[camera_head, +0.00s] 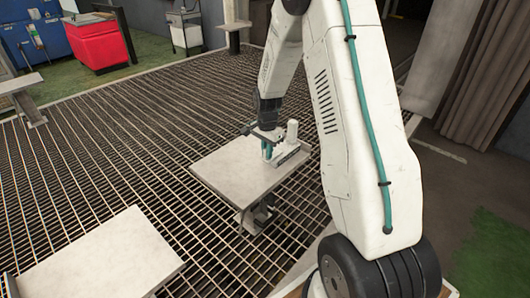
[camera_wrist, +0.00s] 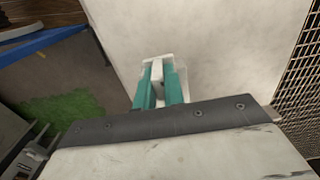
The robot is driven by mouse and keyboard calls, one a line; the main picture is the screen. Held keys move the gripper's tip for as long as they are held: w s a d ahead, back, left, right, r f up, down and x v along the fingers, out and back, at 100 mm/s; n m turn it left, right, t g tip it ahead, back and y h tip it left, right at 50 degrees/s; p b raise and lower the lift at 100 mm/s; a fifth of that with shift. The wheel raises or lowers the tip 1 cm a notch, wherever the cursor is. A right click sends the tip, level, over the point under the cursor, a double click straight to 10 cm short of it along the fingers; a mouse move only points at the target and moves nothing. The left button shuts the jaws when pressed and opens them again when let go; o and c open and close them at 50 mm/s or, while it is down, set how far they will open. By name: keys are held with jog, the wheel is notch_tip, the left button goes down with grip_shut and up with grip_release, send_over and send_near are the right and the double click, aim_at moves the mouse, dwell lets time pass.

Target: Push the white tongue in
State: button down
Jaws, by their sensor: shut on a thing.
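My gripper (camera_head: 267,152) is low over a pale table on a single stand, at the near left side of a small white device (camera_head: 289,154) with an upright white post (camera_head: 292,131). In the wrist view, my gripper's two teal fingers (camera_wrist: 159,86) are shut on a narrow white piece, which looks like the white tongue (camera_wrist: 157,71). The tongue's lower part is hidden between the fingers. The rest of the device is mostly hidden behind the fingers in the wrist view. How far the tongue sticks out cannot be told.
The pale tabletop (camera_head: 228,175) is otherwise bare. A second pale table (camera_head: 95,262) stands at the lower left. Metal grating (camera_head: 130,170) covers the floor around both. A red cabinet (camera_head: 98,43) and a grey cart (camera_head: 185,33) stand at the back.

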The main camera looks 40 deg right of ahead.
jog(key=c, duration=1.5)
grip_release()
notch_tip(320, 180, up, 8)
jog(key=shift+f, duration=0.1)
